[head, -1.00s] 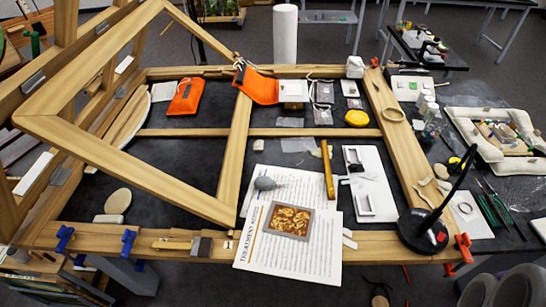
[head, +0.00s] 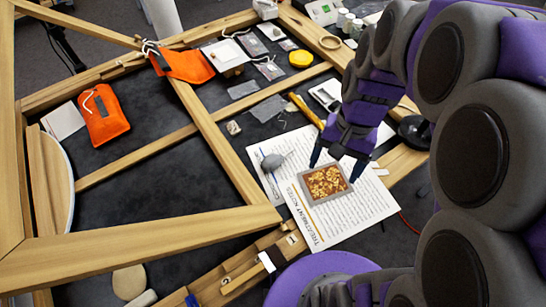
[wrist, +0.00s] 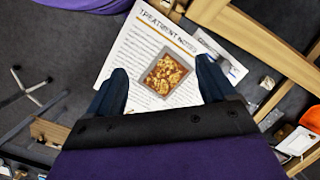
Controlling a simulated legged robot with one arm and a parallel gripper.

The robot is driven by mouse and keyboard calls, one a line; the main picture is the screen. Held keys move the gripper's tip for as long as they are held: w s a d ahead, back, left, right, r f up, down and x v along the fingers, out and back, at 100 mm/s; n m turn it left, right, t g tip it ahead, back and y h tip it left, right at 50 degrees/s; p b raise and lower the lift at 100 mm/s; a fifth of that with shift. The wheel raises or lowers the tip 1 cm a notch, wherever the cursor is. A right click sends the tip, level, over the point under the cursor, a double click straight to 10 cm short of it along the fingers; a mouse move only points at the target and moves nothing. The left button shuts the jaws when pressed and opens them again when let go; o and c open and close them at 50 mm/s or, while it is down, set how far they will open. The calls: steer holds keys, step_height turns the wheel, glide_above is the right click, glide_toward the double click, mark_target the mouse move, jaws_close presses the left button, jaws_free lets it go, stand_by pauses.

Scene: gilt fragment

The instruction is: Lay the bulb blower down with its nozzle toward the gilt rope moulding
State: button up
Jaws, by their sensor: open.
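The bulb blower (head: 271,162), a small dark grey bulb, lies on the printed treatment notes (head: 340,222), left of a grey-rimmed tray (head: 349,187). Gold-brown gilt pieces (head: 326,181) fill the tray; I cannot tell whether any is the rope moulding. My gripper (head: 338,169) points down from the right, open and empty, with its fingers above the tray's far side and right of the blower. In the wrist view the gilt pieces (wrist: 165,73) show between the open fingers. I cannot make out the blower clearly there, nor which way its nozzle points.
Wooden frame bars (head: 215,140) cross the dark table left of the notes. A yellow-handled tool (head: 306,111) lies beyond the notes. Orange pouches (head: 103,114) and a round yellow item (head: 300,58) lie farther off. Bare dark table (head: 150,205) shows between the bars.

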steer(key=w+a+f+m+y, duration=0.1)
steer(key=w+a+f+m, duration=0.1)
steer(key=w+f, duration=0.35)
steer(key=w+a+f+m, duration=0.2)
steer(key=w+a, duration=0.1)
steer(key=w, duration=0.6)
steer(key=w+a+f+m+y, duration=0.1)
steer(key=w+a+f+m, duration=0.2)
steer(key=w, duration=0.5)
glide_toward(275, 157)
steer(key=shift+g, duration=0.3)
steer(key=x, duration=0.3)
steer(key=b+x, duration=0.1)
steer(key=shift+w+f, duration=0.3)
steer(key=shift+f, duration=0.1)
steer(key=shift+s+a+f+b, duration=0.15)
steer(key=shift+a+f+b, duration=0.05)
steer(key=shift+a+f, duration=0.2)
steer(key=shift+s+a+f+b, duration=0.15)
steer(key=shift+a+f, duration=0.15)
steer(key=shift+f, duration=0.25)
steer(key=x, duration=0.2)
steer(key=b+x, duration=0.1)
steer(key=x, duration=0.1)
steer(key=shift+d+f, duration=0.1)
steer(key=shift+d, duration=0.2)
steer(key=shift+c, duration=0.3)
